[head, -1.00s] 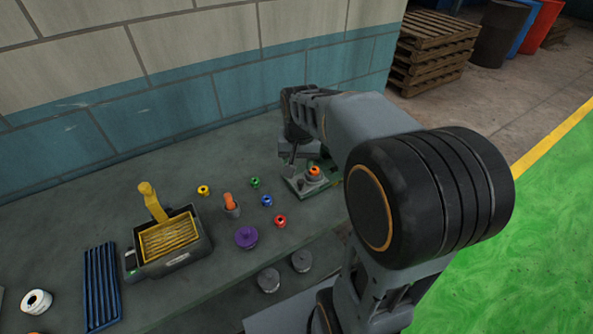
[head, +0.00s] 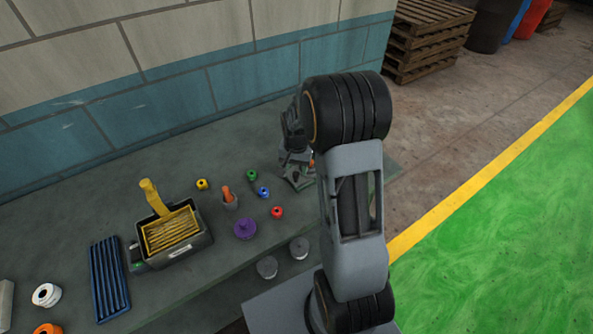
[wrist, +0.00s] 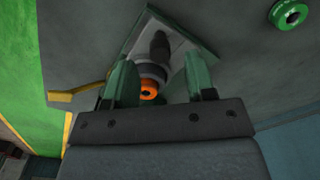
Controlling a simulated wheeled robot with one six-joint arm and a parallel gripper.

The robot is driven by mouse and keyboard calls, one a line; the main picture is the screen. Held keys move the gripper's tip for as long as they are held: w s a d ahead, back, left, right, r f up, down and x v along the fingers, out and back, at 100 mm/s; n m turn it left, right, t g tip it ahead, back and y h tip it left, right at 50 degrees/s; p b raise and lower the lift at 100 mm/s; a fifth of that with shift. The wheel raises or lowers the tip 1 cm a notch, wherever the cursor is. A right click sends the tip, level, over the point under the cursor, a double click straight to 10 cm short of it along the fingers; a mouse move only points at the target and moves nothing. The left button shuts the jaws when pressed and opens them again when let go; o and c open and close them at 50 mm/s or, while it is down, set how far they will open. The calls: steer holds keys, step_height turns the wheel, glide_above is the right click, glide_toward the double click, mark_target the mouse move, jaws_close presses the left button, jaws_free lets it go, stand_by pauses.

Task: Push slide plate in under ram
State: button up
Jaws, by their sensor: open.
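A pale grey plate (wrist: 185,38) lies on the bench in the wrist view, turned cornerwise. A dark upright part with a round collar (wrist: 152,71) and an orange ring (wrist: 149,90) stands over it. I cannot tell the slide plate and the ram apart for certain. My gripper (wrist: 158,66) is open, its green fingers on either side of the collar and ring; contact cannot be told. In the head view my gripper (head: 297,160) is at the bench's far right, over the fixture's grey base (head: 298,181), which my arm mostly hides.
Green (head: 251,174), blue (head: 263,192) and red (head: 277,211) rings lie left of the fixture. A purple spool (head: 245,229), an orange peg (head: 228,193) in a cup and a black box (head: 197,249) with yellow slats stand further left. The wall is close behind.

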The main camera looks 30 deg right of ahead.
steer(key=shift+f, duration=1.35)
steer(key=shift+c, duration=0.3)
jaws_close()
